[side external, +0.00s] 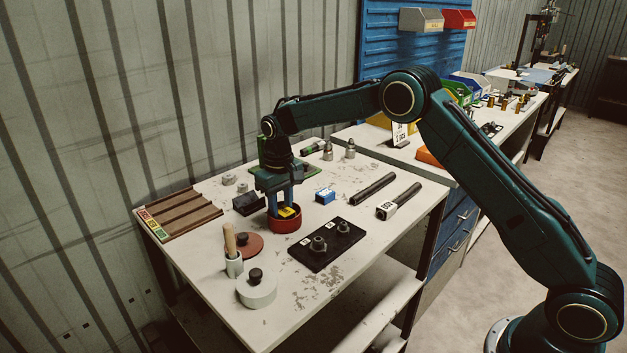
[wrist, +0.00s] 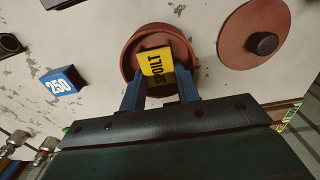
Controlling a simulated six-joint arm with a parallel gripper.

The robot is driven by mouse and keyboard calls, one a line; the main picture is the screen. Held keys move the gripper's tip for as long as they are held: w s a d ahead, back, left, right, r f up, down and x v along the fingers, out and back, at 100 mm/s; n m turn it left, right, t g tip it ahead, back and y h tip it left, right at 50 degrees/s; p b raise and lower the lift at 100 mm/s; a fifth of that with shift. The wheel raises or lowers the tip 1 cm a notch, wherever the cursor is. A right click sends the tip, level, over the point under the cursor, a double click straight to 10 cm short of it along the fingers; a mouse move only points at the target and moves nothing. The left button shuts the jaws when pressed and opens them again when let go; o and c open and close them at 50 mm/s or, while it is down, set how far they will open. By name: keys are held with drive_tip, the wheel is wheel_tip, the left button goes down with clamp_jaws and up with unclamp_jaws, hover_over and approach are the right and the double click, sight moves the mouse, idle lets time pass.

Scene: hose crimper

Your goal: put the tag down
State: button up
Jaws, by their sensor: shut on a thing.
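My gripper (side external: 284,208) points down at the red round dish (side external: 285,225) and is shut on the yellow tag (side external: 289,211). In the wrist view, the tag (wrist: 155,63) has black lettering, partly readable as "OILT". It sits between the blue fingers (wrist: 160,80), inside the outline of the dish (wrist: 128,58). The fingers hide part of the dish's near side. I cannot tell whether the tag touches the dish's floor.
A blue block marked 250 (wrist: 61,83) stands near the dish. A reddish disc with a black knob (side external: 243,246) lies close by. A black plate with fittings (side external: 327,244) and dark rods (side external: 373,188) lie to the right. A slotted brown rack (side external: 180,214) is at left.

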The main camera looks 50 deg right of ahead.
sight(281, 208)
drive_tip(key=o, duration=0.7)
drive_tip(key=shift+f, duration=0.1)
drive_tip(key=shift+c, duration=0.2)
wheel_tip(281, 208, up, 12)
drive_tip(key=shift+r, duration=0.2)
idle(0.6)
